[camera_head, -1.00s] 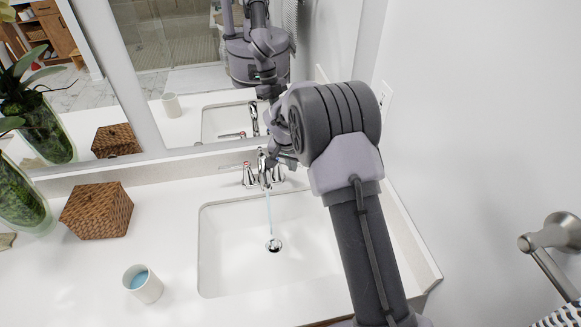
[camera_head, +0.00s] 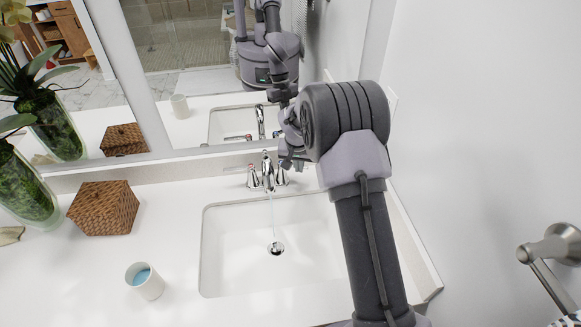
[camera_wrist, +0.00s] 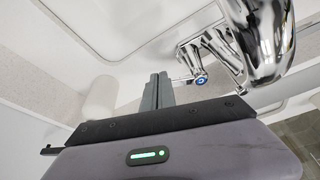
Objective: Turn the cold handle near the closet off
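The chrome faucet (camera_head: 267,170) stands behind the sink, and a thin stream of water (camera_head: 272,215) runs from its spout. The cold handle (camera_head: 281,176) is right of the spout; its blue-marked end (camera_wrist: 200,79) shows in the wrist view. The red-marked hot handle (camera_head: 252,176) is on the left. My gripper (camera_head: 288,161) is just behind and above the cold handle, partly hidden by my arm. In the wrist view its fingers (camera_wrist: 158,90) look closed together with nothing between them, left of the cold handle. Contact with the handle cannot be told.
The white sink (camera_head: 225,285) is set in a white counter. The mirror (camera_head: 200,60) is behind, a wall and towel bar (camera_head: 550,260) to the right.

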